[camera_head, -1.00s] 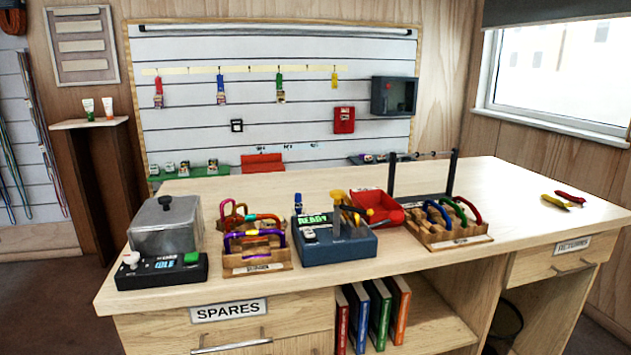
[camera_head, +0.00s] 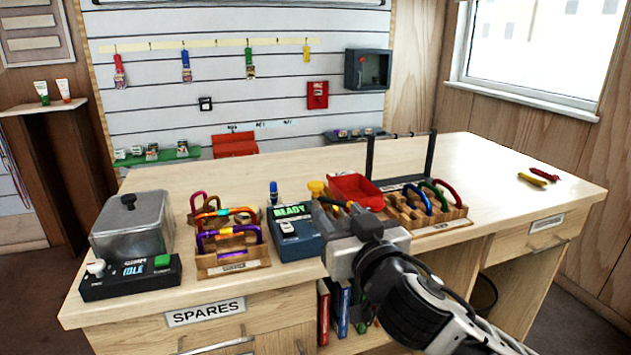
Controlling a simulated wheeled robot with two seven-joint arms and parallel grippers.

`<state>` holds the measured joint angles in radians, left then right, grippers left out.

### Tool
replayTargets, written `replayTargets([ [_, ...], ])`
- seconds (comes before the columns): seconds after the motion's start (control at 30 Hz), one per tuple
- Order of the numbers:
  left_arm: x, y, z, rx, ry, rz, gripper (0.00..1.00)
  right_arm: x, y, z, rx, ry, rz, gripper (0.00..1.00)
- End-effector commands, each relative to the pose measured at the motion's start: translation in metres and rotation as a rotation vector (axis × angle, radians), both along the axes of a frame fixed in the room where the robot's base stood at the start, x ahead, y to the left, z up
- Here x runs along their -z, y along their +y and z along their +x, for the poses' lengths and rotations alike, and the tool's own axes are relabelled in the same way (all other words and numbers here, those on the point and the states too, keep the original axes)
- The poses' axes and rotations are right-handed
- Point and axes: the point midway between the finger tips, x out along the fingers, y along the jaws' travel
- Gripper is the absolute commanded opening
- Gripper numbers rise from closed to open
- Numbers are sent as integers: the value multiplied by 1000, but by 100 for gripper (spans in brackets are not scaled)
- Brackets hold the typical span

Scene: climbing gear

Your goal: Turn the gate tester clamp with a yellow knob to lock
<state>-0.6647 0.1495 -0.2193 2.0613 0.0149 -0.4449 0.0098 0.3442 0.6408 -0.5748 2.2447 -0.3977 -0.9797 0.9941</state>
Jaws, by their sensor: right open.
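The gate tester is a blue-grey box (camera_head: 307,248) on the bench, with a green screen reading READY. Its yellow clamp knob (camera_head: 317,187) stands up at the box's back right. My right gripper (camera_head: 335,209) is open and reaches in from the lower right, over the right part of the tester. Its fingers are close to the knob, just right of and below it in the picture; I cannot tell if they touch it. The gripper and wrist hide the clamp post and the tester's right side. My left gripper is not in view.
Left of the tester stands a wooden rack of carabiners (camera_head: 233,262), then a metal-lidded unit reading IDLE (camera_head: 130,280). A red tray (camera_head: 352,190) and a second carabiner rack (camera_head: 440,219) are behind and right of my gripper. The right bench top is mostly clear.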

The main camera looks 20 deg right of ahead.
Motion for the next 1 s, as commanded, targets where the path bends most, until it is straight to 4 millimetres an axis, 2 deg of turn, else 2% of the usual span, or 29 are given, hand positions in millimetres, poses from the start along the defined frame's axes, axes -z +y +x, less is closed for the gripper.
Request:
replayTargets([
  [0.3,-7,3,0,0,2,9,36,-3,2,71,1,0,-1,46],
  [0.5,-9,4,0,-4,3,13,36,-2,4,108,0,0,-1,46],
  [0.7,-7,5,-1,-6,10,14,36,0,5,126,-1,1,1,46],
  [1.0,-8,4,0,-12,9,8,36,1,5,130,-3,1,0,46],
])
